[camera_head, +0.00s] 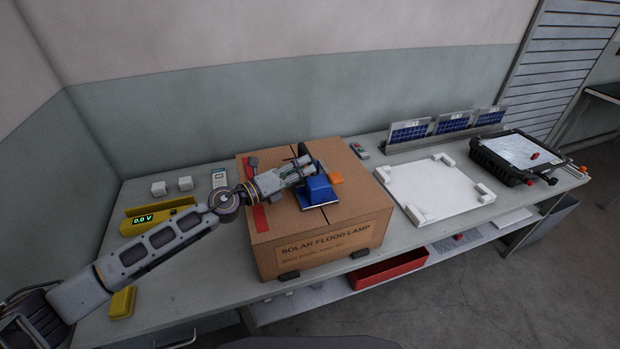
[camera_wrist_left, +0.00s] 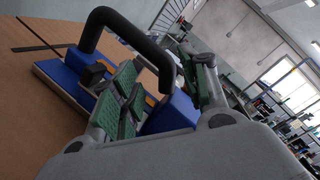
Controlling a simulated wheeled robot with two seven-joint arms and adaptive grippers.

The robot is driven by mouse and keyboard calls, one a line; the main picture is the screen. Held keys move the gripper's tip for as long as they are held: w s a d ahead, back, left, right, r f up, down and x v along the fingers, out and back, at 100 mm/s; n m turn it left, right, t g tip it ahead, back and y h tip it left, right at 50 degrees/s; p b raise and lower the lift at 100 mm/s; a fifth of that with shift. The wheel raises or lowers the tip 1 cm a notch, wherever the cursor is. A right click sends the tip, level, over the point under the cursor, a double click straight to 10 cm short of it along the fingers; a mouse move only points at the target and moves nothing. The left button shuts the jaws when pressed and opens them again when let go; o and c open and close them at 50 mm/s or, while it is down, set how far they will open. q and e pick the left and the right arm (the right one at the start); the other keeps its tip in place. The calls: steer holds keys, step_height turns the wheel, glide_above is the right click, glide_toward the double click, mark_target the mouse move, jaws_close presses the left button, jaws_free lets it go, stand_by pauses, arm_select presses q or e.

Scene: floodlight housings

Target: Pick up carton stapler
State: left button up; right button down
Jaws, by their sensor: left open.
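The carton stapler (camera_head: 319,190) is blue with a black handle and stands on top of the closed cardboard carton (camera_head: 300,228). In the left wrist view its black looped handle (camera_wrist_left: 128,30) and blue body (camera_wrist_left: 68,72) show close up. My left gripper (camera_head: 305,165) is at the stapler, over the carton top. In the wrist view the green-padded fingers (camera_wrist_left: 150,92) are open, with the handle arching beside and behind them. I cannot tell whether they touch it. Part of the stapler is hidden behind the fingers. My right gripper is not in view.
A white foam tray (camera_head: 432,191) lies right of the carton, with small solar panels (camera_head: 452,122) behind and a black floodlight housing (camera_head: 520,155) beyond. A yellow meter (camera_head: 158,217) and white blocks (camera_head: 159,188) are at left. A red bin (camera_head: 388,270) is on the lower shelf.

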arm_select(q)
steer(key=shift+x, duration=0.85)
steer(key=shift+w+d, duration=0.2)
steer(key=shift+d, duration=0.05)
steer(key=shift+w+d, duration=0.15)
steer(key=shift+d, duration=0.1)
steer(key=shift+w+d, duration=0.15)
steer(key=shift+d, duration=0.05)
steer(key=c, duration=0.3)
jaws_close()
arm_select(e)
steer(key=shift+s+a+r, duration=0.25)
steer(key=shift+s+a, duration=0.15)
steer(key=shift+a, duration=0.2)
